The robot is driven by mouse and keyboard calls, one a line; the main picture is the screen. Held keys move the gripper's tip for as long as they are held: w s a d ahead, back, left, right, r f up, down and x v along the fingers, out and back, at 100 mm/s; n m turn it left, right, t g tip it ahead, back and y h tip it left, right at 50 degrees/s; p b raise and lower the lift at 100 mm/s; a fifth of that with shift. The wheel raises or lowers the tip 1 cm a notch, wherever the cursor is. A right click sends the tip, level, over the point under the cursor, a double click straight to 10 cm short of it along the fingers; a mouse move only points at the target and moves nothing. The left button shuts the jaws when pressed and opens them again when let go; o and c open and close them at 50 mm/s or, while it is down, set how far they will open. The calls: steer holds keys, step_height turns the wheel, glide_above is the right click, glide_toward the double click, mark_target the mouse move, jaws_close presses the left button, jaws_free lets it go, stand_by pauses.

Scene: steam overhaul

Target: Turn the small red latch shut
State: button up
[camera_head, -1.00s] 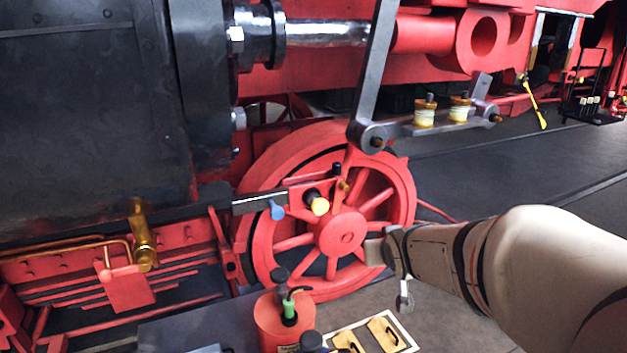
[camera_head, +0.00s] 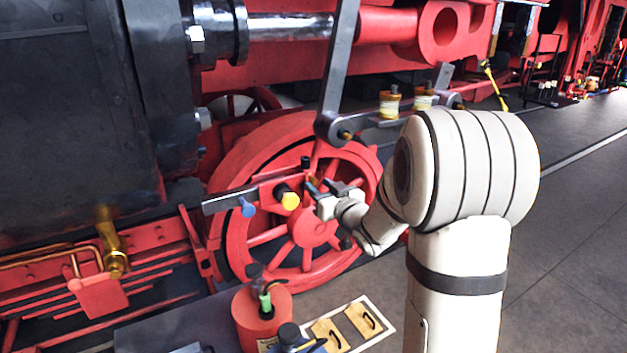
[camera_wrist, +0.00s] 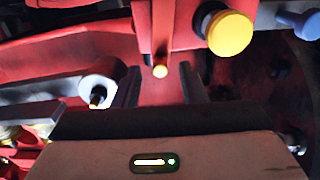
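In the wrist view a small red bar (camera_wrist: 161,28) with a brass tip, seemingly the latch, hangs below a red bracket (camera_wrist: 188,22). My gripper (camera_wrist: 160,84) is open below it, a dark finger on each side. The brass tip shows between the fingers; I cannot tell whether they touch it. In the head view my gripper (camera_head: 325,190) is at the right end of the bracket (camera_head: 266,190), in front of the red wheel, and mostly covers the latch there.
A yellow knob (camera_head: 290,201) and a blue knob (camera_head: 248,207) sit on the bracket left of my gripper. The spoked red wheel (camera_head: 240,245) is behind. A red can (camera_head: 258,318) and a tray (camera_head: 384,338) with wooden pieces stand below. Floor at right is clear.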

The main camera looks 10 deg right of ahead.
steer(key=shift+x, duration=1.45)
steer(key=shift+c, duration=0.5)
